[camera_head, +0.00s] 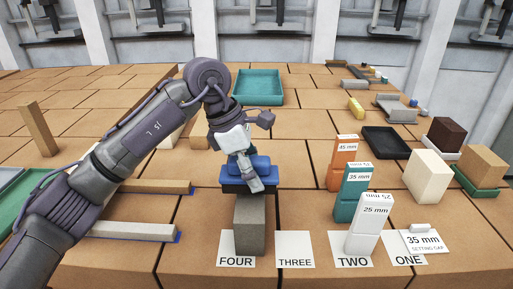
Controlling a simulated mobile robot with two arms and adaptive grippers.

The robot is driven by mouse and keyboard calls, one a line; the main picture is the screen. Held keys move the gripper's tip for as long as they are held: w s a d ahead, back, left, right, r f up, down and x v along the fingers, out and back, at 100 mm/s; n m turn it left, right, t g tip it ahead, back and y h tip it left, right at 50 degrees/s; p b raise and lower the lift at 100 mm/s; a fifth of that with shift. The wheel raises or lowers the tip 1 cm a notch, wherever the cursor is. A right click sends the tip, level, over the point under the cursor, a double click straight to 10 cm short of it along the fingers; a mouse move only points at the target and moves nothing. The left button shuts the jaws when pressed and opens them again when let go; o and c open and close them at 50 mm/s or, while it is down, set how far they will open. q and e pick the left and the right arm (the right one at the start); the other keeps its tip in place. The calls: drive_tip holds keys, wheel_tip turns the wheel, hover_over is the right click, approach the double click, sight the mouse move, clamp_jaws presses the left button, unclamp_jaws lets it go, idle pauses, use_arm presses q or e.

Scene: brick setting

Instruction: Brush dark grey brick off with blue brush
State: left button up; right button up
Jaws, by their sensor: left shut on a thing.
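The dark grey brick (250,226) stands upright on the card marked FOUR (236,262). The blue brush (262,162) is right above the brick, its dark lower part (233,188) level with the brick's top. It looks as if it touches the top face, but I cannot be sure. My left gripper (248,174) reaches down from the left and is shut on the blue brush. The gripper hides part of the brush. My right gripper is not in view.
Cards THREE (295,250), TWO and ONE lie to the right. Orange (341,165), teal (350,196) and white (368,226) gauge blocks stand near them. Cream (428,178), brown (445,138) and tan (481,166) bricks are further right. A teal tray (258,86) lies behind.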

sight(258, 158)
use_arm(q)
drive_tip(key=shift+w+r+p, duration=0.25)
drive_tip(key=shift+r+p, duration=0.1)
drive_tip(key=shift+r, duration=0.55)
drive_tip(key=shift+s+r+p, duration=0.25)
drive_tip(key=shift+r+p, duration=0.25)
drive_tip(key=shift+r, duration=1)
drive_tip(key=shift+w, duration=0.15)
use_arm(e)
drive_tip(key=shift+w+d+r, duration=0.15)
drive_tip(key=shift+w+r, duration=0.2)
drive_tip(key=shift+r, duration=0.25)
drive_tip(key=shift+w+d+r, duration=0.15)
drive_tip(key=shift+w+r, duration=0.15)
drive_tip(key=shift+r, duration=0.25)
use_arm(q)
drive_tip(key=shift+r, duration=0.1)
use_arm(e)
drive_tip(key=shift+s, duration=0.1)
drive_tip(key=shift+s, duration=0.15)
